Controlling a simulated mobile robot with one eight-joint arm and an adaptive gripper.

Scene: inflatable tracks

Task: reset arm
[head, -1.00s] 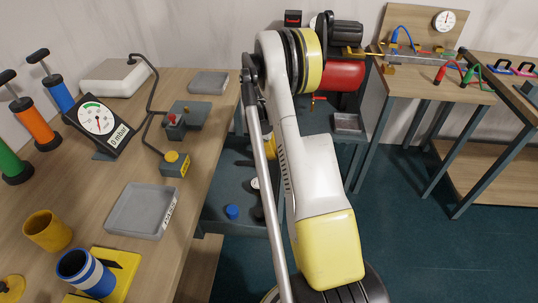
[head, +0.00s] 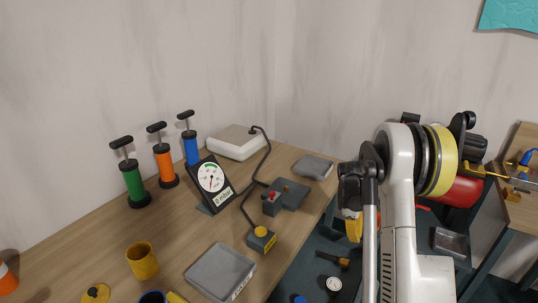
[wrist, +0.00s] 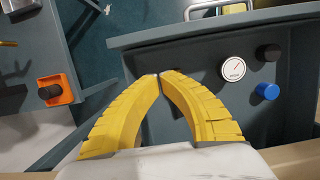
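My gripper (wrist: 160,78) shows in the wrist view as two yellow ribbed fingers whose tips meet, with nothing visible between them. In the head view part of its yellow fingers (head: 353,228) shows beside my white arm, right of the wooden table (head: 95,250). My arm is folded at the right of the head view and hides part of what lies behind it. Below the gripper in the wrist view is a grey panel with a round white gauge (wrist: 233,69), a blue knob (wrist: 267,91) and a black knob (wrist: 269,53).
A red tank (head: 461,192) is behind my arm. An orange-framed black knob (wrist: 54,90) is at the left.

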